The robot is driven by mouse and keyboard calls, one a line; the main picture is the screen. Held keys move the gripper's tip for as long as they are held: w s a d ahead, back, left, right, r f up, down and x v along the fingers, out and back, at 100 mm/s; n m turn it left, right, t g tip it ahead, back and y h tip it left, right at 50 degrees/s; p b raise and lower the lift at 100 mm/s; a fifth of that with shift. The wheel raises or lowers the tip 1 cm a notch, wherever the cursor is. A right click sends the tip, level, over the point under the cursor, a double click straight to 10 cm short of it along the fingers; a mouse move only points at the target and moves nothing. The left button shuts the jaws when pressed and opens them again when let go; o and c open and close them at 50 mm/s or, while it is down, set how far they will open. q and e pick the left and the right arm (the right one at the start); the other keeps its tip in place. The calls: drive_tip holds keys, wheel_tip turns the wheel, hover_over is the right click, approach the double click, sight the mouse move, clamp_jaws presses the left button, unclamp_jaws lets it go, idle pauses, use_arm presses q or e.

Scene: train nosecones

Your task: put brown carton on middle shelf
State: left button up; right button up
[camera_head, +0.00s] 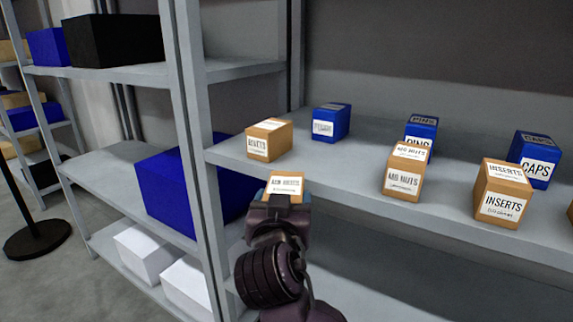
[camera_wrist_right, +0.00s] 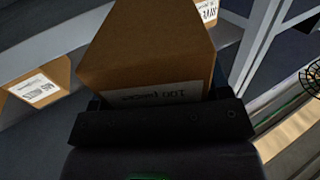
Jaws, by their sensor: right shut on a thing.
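A small brown carton (camera_head: 285,184) with a white label is held by my right gripper (camera_head: 279,200), in front of the shelf edge in the head view. In the right wrist view the same carton (camera_wrist_right: 150,45) fills the space beyond the dark gripper (camera_wrist_right: 155,122), which is shut on it. The grey middle shelf (camera_head: 345,170) lies behind and above the held carton. Bare shelf surface shows right of the carton. My left gripper is not in view.
On the shelf stand a brown rivets-like carton (camera_head: 269,139), an M8 nuts carton (camera_head: 406,173) and an inserts carton (camera_head: 503,193). Blue boxes (camera_head: 331,122) stand behind. A grey upright post (camera_head: 196,150) is left of my arm.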

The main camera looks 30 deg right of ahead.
wheel_tip(320, 180, down, 18)
drive_tip(key=a+n+t+y, duration=0.2)
drive_tip(key=n+y, duration=0.4)
drive_tip(key=y, duration=0.4)
drive_tip(key=shift+s+r+n+t, duration=0.15)
drive_tip(key=shift+s+n+t, duration=0.05)
drive_tip(key=shift+n+t, duration=0.25)
